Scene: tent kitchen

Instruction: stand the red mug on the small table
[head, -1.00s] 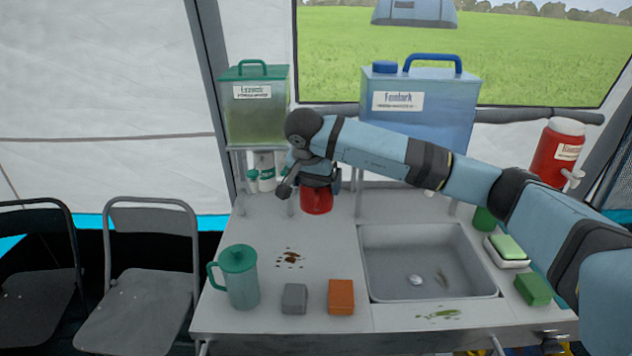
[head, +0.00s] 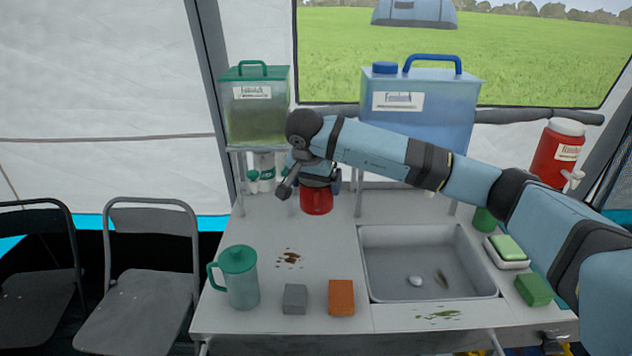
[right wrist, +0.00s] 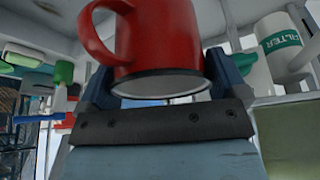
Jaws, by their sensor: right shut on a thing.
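The red mug (head: 316,201) is at the back of the grey kitchen counter, left of the sink, with its upper part hidden by my right gripper (head: 317,180). In the right wrist view the mug (right wrist: 160,45) sits between the two blue fingers (right wrist: 160,80), which are shut on it. Its handle points left there and its dark-edged rim or base faces the camera. I cannot tell whether the mug touches the counter. My left gripper is not in view. I cannot make out a separate small table.
A green lidded jug (head: 241,280), a grey block (head: 295,298) and an orange block (head: 341,297) stand at the counter's front. A sink (head: 425,240) lies right. Water containers (head: 420,120) stand on the back shelf. Two folding chairs (head: 140,290) are left.

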